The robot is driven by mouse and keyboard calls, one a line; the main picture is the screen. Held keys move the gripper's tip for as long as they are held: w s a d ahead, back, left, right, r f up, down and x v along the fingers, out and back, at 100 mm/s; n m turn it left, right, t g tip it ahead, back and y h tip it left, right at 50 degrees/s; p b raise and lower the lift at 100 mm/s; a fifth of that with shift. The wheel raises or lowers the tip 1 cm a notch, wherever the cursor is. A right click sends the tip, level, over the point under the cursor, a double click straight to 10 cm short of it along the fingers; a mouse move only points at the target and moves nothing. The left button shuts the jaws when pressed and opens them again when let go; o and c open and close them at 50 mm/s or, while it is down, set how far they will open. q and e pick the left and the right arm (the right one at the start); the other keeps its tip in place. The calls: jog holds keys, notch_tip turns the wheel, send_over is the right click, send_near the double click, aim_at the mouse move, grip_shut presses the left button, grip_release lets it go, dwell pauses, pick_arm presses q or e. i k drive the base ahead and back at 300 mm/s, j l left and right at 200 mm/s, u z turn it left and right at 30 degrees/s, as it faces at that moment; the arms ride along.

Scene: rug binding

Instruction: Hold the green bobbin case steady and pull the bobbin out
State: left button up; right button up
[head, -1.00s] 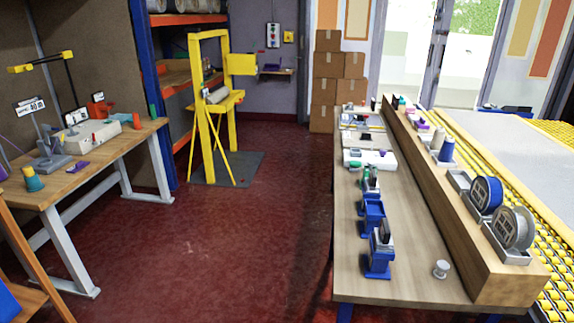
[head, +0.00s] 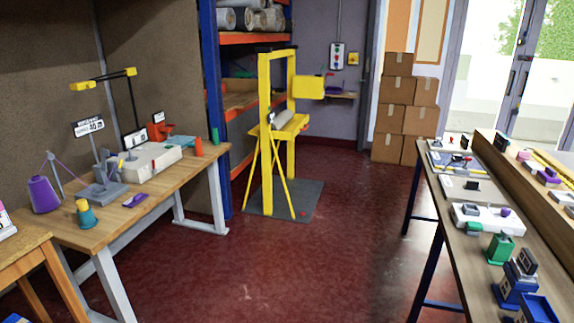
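A green block-shaped thing (head: 500,250) stands on the right-hand workbench, between a white tray and blue holders. It may be the green bobbin case, but it is too small to tell. A smaller green piece (head: 474,228) lies beside it, next to the white tray. I cannot make out a bobbin in either. Neither of my grippers is in view.
The right workbench (head: 440,240) also carries a white tray (head: 485,220) and blue holders (head: 515,285). The left workbench (head: 150,200) holds a purple cone (head: 43,195) and a white machine (head: 150,161). A yellow frame (head: 266,140) stands behind. The red floor (head: 300,260) between is clear.

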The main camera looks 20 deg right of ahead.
aim_at(507, 232)
jog(key=i+z, duration=0.75)
jog(key=i+j+z, duration=0.15)
jog(key=i+z, duration=0.25)
